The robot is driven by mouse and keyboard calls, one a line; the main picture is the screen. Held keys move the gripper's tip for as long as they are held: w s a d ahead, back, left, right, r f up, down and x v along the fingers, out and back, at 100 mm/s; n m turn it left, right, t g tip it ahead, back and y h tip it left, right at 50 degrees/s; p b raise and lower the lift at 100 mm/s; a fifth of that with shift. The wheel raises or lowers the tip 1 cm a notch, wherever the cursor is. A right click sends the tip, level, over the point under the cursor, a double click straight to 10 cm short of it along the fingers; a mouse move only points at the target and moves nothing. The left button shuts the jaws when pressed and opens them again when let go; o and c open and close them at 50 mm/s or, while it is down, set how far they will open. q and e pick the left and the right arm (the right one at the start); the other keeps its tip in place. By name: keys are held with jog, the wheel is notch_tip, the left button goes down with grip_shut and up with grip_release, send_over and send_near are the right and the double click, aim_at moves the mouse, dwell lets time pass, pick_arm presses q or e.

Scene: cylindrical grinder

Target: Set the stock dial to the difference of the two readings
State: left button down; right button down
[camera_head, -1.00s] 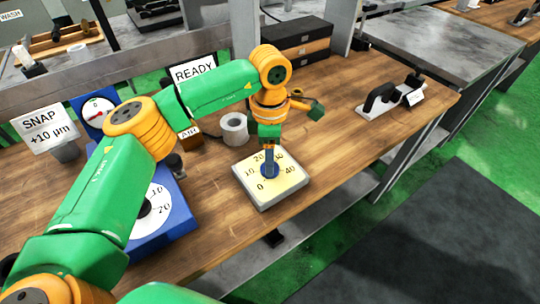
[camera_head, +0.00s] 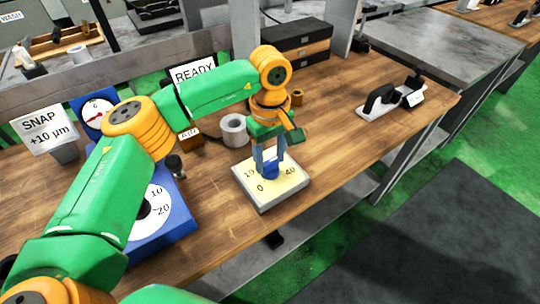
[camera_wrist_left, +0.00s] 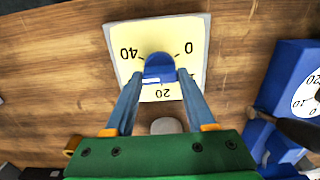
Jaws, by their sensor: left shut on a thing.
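The stock dial (camera_head: 288,196) is a square plate with a pale yellow face, numbered 0 to 40, near the table's front edge. Its blue knob (camera_head: 270,170) is at the centre. My left gripper (camera_head: 269,165) points down and is shut on the knob. In the left wrist view my fingers (camera_wrist_left: 158,82) are on either side of the knob (camera_wrist_left: 159,67), which has a pale mark; its exact setting is unclear. A blue gauge (camera_head: 97,108) with a red needle stands at the back left. A larger blue dial unit (camera_head: 178,222) is partly behind my arm. My right gripper is out of view.
A sign (camera_head: 42,128) reads "SNAP +10 µm"; a READY sign (camera_head: 194,72) is partly behind my arm. A black-handled tool (camera_head: 383,100) lies at right. Table between is clear.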

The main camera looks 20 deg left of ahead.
aim_at(269, 161)
pick_arm(q)
jog(key=m, duration=0.5)
jog(key=shift+m, duration=0.4)
dwell(0.4)
jog(key=shift+c, duration=1.2)
grip_release()
notch_tip(269, 161, up, 7)
jog(key=shift+r, duration=0.1)
